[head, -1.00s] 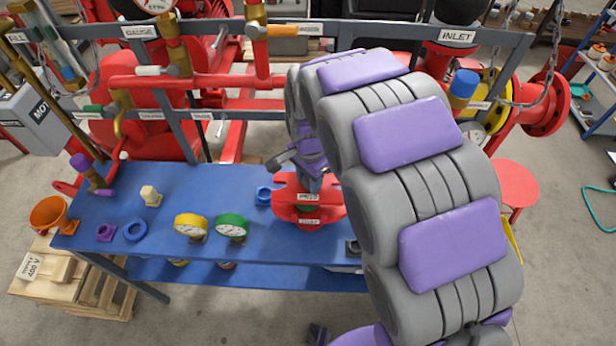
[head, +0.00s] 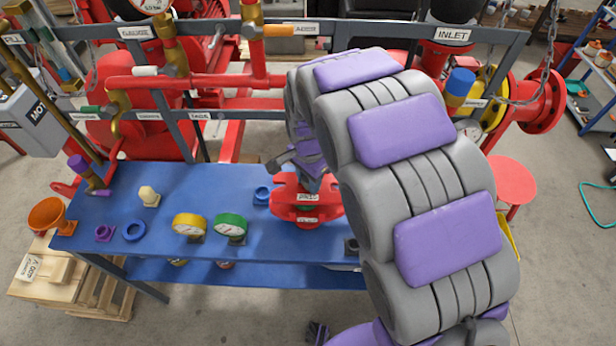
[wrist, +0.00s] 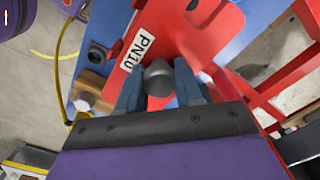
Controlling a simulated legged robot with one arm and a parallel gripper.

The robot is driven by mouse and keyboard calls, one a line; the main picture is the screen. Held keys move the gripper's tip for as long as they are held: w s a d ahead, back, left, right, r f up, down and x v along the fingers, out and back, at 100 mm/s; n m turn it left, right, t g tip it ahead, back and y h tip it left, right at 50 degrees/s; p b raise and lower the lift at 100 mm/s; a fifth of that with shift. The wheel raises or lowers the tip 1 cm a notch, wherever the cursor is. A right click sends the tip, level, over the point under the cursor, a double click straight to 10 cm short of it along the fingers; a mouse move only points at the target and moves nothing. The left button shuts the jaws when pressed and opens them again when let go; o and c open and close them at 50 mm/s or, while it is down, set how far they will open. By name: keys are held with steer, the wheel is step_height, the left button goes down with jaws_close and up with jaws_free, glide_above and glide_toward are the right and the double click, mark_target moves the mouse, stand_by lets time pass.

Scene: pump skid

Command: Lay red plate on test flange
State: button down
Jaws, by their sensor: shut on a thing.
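The red plate (head: 290,192) carries a white label; in the wrist view the plate (wrist: 205,30) shows its PN10 label and a grey round knob. My gripper (wrist: 159,86) is shut on that knob, one finger on each side. In the head view my gripper is mostly hidden behind my arm, above the plate. Just below the plate is a second red piece, seemingly the test flange (head: 288,215), with its own label. A little green shows between the two. I cannot tell whether the plate touches the flange.
Red pipes and grey rails stand behind; a red round top (head: 515,179) is right.

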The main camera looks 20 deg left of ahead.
steer(key=shift+f, duration=1.85)
stand_by(0.3)
steer(key=c, duration=0.7)
jaws_free()
steer(key=shift+o, duration=0.2)
step_height(320, 180, up, 17)
steer(key=p, duration=0.3)
steer(key=s+d+r+n, duration=0.1)
steer(key=s+d+r, duration=0.1)
steer(key=s+d, duration=0.5)
steer(key=s+d+r+n, duration=0.1)
steer(key=s+d+r, duration=0.1)
steer(key=d, duration=0.9)
steer(key=s+d+f+n+g, duration=0.1)
steer(key=s+d, duration=0.3)
steer(key=s, duration=0.5)
steer(key=s+d+f+n, duration=0.1)
steer(key=s+d+n, duration=0.2)
steer(key=s, duration=0.5)
steer(key=shift+s+d+f+g, duration=0.3)
steer(key=shift+s+d+g, duration=0.1)
steer(key=shift+d, duration=0.35)
